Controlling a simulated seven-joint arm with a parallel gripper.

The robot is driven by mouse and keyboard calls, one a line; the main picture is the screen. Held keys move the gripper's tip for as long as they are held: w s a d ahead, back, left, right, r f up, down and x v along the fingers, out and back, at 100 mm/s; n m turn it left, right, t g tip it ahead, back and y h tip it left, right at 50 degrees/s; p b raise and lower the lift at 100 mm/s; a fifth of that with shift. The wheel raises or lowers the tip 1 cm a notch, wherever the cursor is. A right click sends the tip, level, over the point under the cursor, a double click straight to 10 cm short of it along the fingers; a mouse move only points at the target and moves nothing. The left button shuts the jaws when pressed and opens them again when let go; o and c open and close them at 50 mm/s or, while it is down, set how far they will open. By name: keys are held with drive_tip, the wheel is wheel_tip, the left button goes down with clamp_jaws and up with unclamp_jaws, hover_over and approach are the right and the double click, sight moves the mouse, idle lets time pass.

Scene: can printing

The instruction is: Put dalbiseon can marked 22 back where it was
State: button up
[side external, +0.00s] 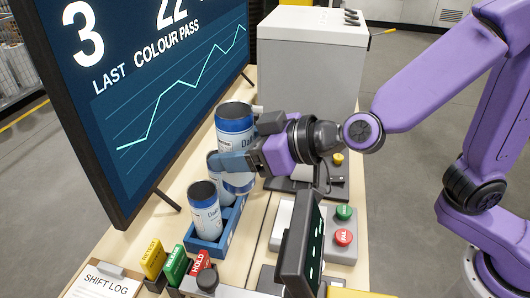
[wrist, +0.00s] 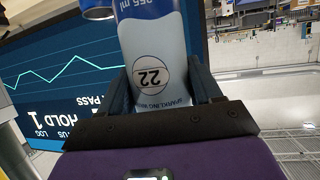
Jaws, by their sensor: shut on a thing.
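The dalbiseon can (side external: 234,121) is white with a blue band and a dark top. In the wrist view the can (wrist: 152,60) shows a circled 22, upside down in the picture. My gripper (side external: 240,158) is shut around the can and holds it raised above the blue rack (side external: 206,246). In the wrist view my gripper's fingers (wrist: 158,88) lie on both sides of the can. A similar can (side external: 205,212) stands in the front of the rack. Behind it are other cans, partly hidden by my gripper and the held can.
A large dark screen (side external: 140,120) stands close to the left. A grey box (side external: 310,60) is behind. A small tilted display (side external: 302,245) and a panel with green and red buttons (side external: 342,225) stand to the right. Coloured tags (side external: 175,265) are in front of the rack.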

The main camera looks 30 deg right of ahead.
drive_tip(key=shift+w+d+f, duration=0.1)
drive_tip(key=shift+d+f, duration=0.05)
drive_tip(key=shift+f, duration=8.8)
drive_tip(key=shift+f, duration=0.1)
drive_tip(key=o, duration=1.1)
drive_tip(key=shift+s+d+r, duration=0.1)
drive_tip(key=shift+s+r, duration=0.1)
drive_tip(key=shift+s, duration=0.05)
drive_tip(key=v, duration=1.1)
drive_tip(key=shift+d, duration=0.15)
drive_tip(key=shift+s+r, duration=0.15)
